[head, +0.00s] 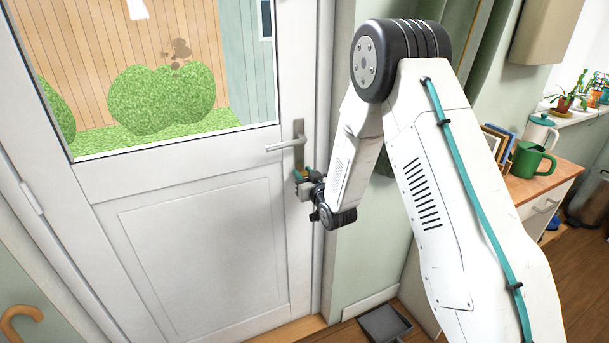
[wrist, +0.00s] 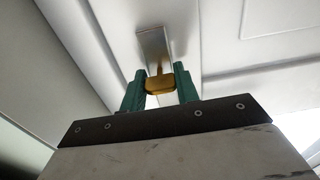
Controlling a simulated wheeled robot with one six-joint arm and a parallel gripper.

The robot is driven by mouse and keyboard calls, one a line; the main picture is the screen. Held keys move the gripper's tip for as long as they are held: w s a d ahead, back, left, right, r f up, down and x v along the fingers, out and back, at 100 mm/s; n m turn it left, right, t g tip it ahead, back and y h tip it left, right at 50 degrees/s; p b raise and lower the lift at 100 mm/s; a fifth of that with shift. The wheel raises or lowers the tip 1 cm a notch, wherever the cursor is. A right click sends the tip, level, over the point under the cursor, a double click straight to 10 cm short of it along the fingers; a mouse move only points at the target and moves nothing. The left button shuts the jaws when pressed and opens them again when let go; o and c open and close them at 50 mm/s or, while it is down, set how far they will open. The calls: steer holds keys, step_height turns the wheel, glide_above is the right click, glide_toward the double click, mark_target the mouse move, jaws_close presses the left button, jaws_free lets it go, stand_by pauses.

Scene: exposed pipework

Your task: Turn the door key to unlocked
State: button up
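The brass door key (wrist: 160,85) sits in the metal lock plate (wrist: 153,45) in the wrist view, its shaft going into the plate. My gripper (wrist: 160,88) has its two green fingers on either side of the key's bow, and the bow fills the space between them. In the head view my gripper (head: 302,178) is at the lower end of the door's lock plate, just below the lever handle (head: 286,144). The lever lies about level. The key is mostly hidden by my gripper in the head view.
The white door (head: 205,250) with a glass pane looks closed in its frame. A wooden-topped cabinet (head: 545,183) with a green mug (head: 530,160) stands at the right. A grey dustpan-like object (head: 384,325) lies on the floor. A brown hook-shaped handle (head: 20,318) shows at lower left.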

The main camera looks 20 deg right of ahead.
steer(key=shift+c, duration=1.2)
steer(key=n, duration=0.3)
steer(key=shift+n, duration=0.4)
steer(key=n, duration=0.4)
steer(key=shift+n, duration=0.3)
steer(key=n, duration=0.4)
steer(key=shift+f+n, duration=0.1)
steer(key=shift+n, duration=2.6)
